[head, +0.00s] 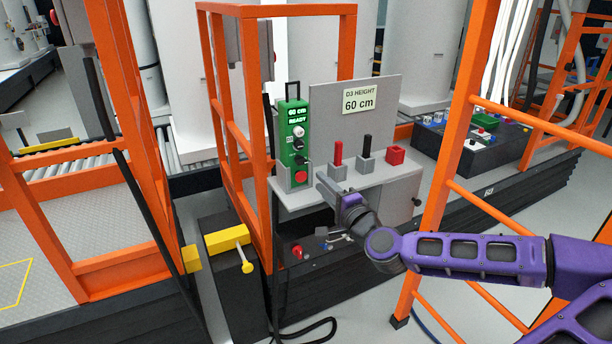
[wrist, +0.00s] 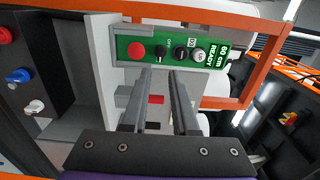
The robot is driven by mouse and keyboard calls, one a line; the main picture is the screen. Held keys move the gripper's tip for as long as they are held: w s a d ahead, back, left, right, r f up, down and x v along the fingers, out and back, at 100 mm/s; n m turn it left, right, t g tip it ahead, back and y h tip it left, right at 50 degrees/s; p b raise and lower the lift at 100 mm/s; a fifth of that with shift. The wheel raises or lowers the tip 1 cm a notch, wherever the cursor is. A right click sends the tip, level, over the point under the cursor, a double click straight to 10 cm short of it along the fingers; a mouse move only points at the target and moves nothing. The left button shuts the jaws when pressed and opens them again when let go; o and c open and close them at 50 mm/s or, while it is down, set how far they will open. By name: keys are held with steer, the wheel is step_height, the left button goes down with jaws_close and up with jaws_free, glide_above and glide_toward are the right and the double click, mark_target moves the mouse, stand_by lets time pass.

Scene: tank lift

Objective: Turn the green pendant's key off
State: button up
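The green pendant (head: 287,152) stands upright in a grey holder at the left end of a grey shelf. Its display reads "60 cm READY". In the wrist view the pendant (wrist: 123,47) lies sideways ahead of my fingers, with the silver switch (wrist: 198,54) toward the right. I cannot read the key's setting. My gripper (wrist: 163,82) is open and empty, apart from the pendant; in the head view it (head: 325,186) is right of and below it.
A sign (head: 358,102) reads "D3 HEIGHT 60 cm" on a grey panel. A dark control box (head: 470,140) is behind right.

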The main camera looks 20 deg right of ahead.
mark_target(303, 164)
steer(key=w, duration=0.9)
steer(key=shift+w+a, duration=0.15)
steer(key=shift+a, duration=0.05)
steer(key=shift+c, duration=0.3)
jaws_close()
